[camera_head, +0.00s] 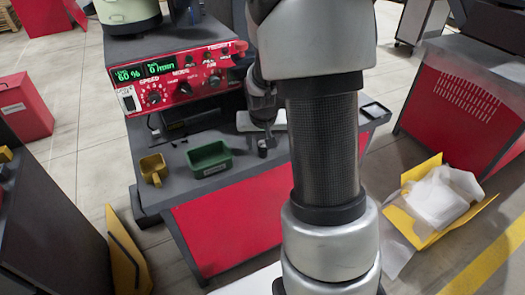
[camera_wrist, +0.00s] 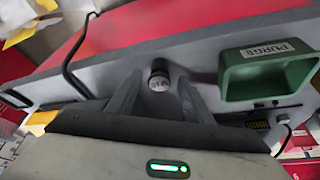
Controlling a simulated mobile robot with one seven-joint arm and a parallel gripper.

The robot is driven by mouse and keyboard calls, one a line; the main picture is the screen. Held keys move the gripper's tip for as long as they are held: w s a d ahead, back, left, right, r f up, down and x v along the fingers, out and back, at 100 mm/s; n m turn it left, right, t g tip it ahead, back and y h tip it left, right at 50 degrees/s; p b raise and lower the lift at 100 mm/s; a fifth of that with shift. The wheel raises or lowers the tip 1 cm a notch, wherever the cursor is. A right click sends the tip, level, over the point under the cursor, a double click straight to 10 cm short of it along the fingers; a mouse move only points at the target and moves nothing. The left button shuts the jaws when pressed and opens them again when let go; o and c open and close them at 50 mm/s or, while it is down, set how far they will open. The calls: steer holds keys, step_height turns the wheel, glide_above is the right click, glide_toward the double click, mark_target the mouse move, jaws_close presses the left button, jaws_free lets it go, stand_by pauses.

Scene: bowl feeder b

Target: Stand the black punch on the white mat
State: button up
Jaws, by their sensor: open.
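The black punch (camera_wrist: 159,66) appears as a short dark cylinder with a pale, marked end face in the wrist view, between the fingertips. It also shows as a small dark shape (camera_head: 263,152) on the grey bench in the head view. My gripper (camera_wrist: 160,79) is open, with one finger on each side of the cylinder; I cannot tell whether either finger touches it. In the head view my gripper (camera_head: 266,133) points down at the bench.
A green bin (camera_head: 209,160) stands left of my gripper, close by; it also shows in the wrist view (camera_wrist: 268,76). A yellow cup (camera_head: 153,168) stands farther left. The red control unit (camera_head: 178,78) rises at the back. A small tray (camera_head: 375,110) sits at the bench's right end.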

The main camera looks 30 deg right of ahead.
steer(key=x, duration=0.2)
steer(key=shift+w+d+f, duration=0.1)
steer(key=shift+f, duration=0.2)
jaws_close()
